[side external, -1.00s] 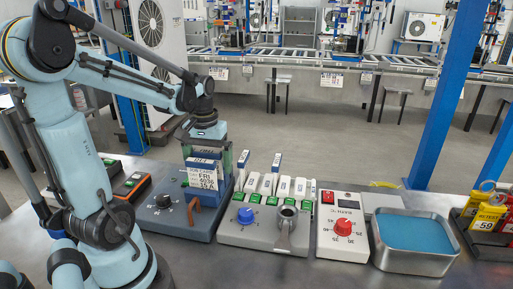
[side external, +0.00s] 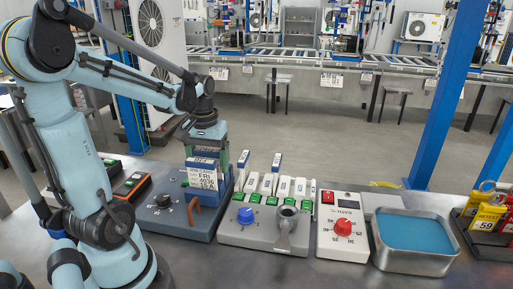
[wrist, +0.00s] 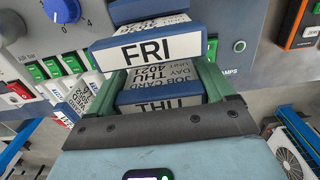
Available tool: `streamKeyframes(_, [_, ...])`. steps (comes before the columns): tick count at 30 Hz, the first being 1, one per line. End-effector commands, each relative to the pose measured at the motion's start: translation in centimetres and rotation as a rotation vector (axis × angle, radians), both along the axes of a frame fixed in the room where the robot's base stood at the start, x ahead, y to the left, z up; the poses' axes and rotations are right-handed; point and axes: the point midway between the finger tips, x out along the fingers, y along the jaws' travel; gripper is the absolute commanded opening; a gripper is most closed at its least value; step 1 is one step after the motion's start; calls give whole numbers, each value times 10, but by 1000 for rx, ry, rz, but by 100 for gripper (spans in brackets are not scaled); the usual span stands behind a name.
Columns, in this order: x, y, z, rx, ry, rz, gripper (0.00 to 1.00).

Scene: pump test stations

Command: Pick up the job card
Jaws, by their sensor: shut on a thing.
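Blue-and-white job cards stand in the blue-grey station at centre left. A card marked FRI (side external: 204,180) faces the side camera, with another blue-topped card edge just above it. My gripper (side external: 207,151) points down from above, its fingers either side of the card tops. In the wrist view, my green-padded gripper (wrist: 163,80) is shut with a THU job card (wrist: 160,95) between its fingers. The cards' lower parts are hidden.
The blue-grey station has a black knob (side external: 163,200) and a brown handle. To its right are a grey station (side external: 255,230) with more upright cards, a white box with a red dial (side external: 343,228), and a metal tray (side external: 440,262). Open air lies above the stations.

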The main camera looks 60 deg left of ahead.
Motion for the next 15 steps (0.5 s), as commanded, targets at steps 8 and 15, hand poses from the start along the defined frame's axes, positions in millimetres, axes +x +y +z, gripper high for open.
streamKeyframes(8, [0,0,23,0,0,0,53])
streamKeyframes(15, [0,0,54,0,0,0,53])
